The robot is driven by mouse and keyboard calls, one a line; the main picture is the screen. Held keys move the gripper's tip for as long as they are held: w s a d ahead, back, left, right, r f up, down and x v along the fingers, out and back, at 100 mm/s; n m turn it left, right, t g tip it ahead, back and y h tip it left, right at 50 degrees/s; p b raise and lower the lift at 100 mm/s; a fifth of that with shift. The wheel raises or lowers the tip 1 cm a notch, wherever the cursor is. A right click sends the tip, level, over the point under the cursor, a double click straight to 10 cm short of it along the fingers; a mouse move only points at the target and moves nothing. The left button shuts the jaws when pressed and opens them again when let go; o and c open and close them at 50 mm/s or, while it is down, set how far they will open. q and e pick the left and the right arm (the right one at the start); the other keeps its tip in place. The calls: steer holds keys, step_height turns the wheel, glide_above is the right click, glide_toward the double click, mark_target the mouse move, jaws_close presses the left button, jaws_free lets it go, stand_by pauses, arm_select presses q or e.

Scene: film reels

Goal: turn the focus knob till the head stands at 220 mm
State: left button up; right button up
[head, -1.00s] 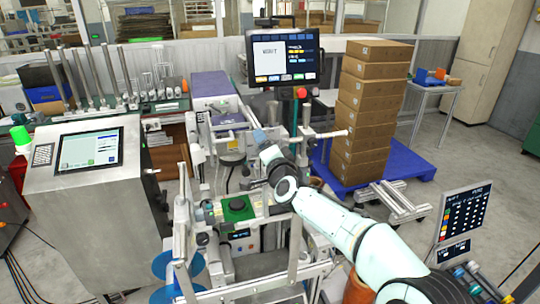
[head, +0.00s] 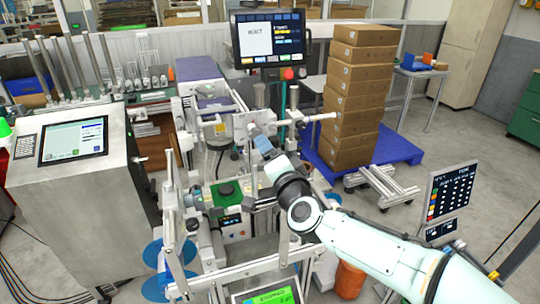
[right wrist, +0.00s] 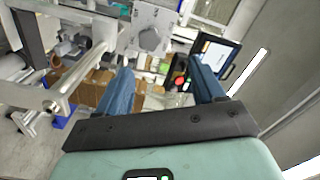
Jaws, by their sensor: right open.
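My right arm reaches in from the right in the head view. Its gripper (head: 259,142) is raised in front of the upper part of the metal machine frame (head: 215,125). In the right wrist view the two blue fingers of the right gripper (right wrist: 163,84) stand wide apart with nothing between them. A grey rounded, knob-like part (right wrist: 152,38) on a pale metal plate lies beyond the fingertips, apart from them. I cannot tell for sure that it is the focus knob. A green-lit display (head: 268,296) shows at the bottom edge, its reading not legible. My left gripper is not in view.
A monitor (head: 268,38) stands behind the machine, with a red button below it. Stacked cartons (head: 352,100) sit on a blue pallet (head: 400,148) at right. A console with a screen (head: 73,140) stands at left. Rails and posts crowd the gripper's left side.

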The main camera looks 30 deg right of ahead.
mark_target(256, 134)
steer(key=w+d+n+p, duration=0.1)
steer(key=w+n, duration=0.2)
steer(key=w, duration=0.1)
steer(key=w+d+f+n+p, duration=0.1)
steer(key=w+n, duration=0.3)
steer(key=w+d+f+n+p, duration=0.1)
steer(key=w+n, duration=0.2)
steer(key=w, duration=0.2)
steer(key=shift+d+n, duration=0.35)
steer(key=shift+n, duration=0.05)
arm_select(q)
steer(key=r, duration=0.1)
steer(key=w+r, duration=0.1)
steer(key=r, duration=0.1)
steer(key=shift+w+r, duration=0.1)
